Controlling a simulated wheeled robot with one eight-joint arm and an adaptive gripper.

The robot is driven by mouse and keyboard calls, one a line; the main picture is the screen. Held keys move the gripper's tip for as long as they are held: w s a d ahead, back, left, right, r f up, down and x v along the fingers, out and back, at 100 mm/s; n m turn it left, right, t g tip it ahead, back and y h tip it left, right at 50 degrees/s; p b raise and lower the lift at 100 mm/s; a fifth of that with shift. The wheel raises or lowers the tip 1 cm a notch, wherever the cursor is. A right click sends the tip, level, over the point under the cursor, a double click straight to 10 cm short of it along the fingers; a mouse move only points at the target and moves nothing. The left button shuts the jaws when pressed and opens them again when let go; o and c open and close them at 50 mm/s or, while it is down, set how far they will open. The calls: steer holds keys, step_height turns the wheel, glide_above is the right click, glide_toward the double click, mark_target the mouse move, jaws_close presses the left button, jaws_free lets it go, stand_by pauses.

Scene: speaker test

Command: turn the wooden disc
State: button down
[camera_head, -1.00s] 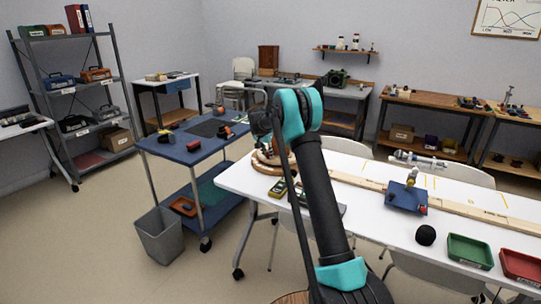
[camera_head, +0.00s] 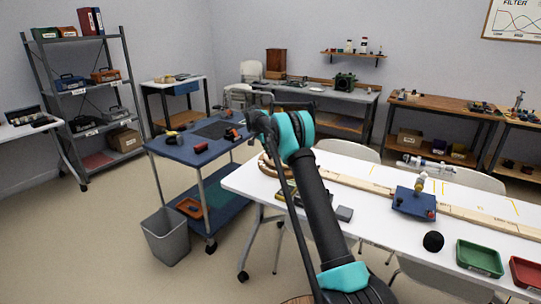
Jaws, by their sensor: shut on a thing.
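The wooden disc (camera_head: 266,167) lies at the left end of the white table (camera_head: 243,182). Only part of its pale edge shows; my arm hides most of it. My gripper (camera_head: 268,146) points down over the disc and is shut on it. The fingertips and the exact place of contact are hidden behind my dark wrist.
A blue cart (camera_head: 180,150) with tools stands left of the table, and a grey bin (camera_head: 166,236) is on the floor.

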steer(key=shift+w, duration=0.1)
stand_by(0.5)
steer(key=c, duration=1.4)
jaws_free()
steer(key=v, duration=1.2)
steer(key=shift+a, duration=0.1)
